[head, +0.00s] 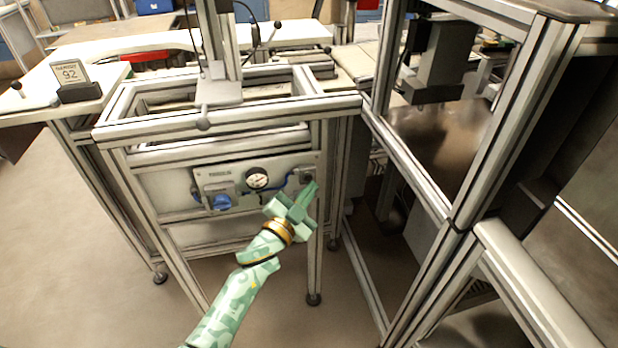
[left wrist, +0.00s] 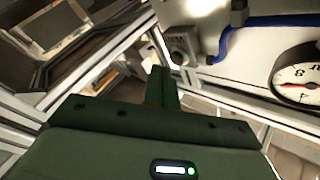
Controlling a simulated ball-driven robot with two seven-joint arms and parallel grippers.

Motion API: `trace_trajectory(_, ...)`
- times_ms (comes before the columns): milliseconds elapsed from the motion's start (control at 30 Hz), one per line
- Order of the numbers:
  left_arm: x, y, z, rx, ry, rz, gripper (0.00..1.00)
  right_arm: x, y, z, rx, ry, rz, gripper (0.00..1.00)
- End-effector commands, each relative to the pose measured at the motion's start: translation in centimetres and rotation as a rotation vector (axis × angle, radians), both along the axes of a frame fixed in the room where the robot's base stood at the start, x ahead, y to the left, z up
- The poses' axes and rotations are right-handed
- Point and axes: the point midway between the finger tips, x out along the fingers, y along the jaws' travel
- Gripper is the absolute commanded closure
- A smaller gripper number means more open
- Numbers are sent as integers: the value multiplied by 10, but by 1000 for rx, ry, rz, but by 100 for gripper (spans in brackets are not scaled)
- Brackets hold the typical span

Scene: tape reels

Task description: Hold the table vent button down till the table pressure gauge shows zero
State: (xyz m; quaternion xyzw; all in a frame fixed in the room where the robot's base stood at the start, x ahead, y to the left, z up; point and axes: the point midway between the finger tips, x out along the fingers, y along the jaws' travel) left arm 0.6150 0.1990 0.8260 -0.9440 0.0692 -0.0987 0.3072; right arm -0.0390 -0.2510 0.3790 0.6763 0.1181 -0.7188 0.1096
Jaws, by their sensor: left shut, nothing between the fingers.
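The table pressure gauge (head: 257,178) is a round white dial on the table's front panel (head: 282,163). It shows tilted at the right edge of the left wrist view (left wrist: 298,76), partly cut off; I cannot read its value surely. A blue hose (left wrist: 240,25) leads from near it to a small grey block (left wrist: 181,42), which also shows at the panel's right end (head: 306,174). I cannot make out the vent button's face for certain. My left gripper (head: 312,186) is shut and empty, its fingertips (left wrist: 159,74) just in front of that block, apparently apart from it. My right gripper is out of view.
A blue knob (head: 221,202) sits left of the gauge. The aluminium table frame (head: 315,215) rises beside my gripper, with a taller framed machine (head: 440,205) to the right. A display reading 92 (head: 70,74) stands far left. The floor in front is clear.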

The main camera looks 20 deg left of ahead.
Motion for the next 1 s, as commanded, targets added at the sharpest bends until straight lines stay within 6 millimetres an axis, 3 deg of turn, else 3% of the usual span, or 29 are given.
trace_trajectory(1000,7,5,0,0,0,0,100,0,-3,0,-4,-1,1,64)
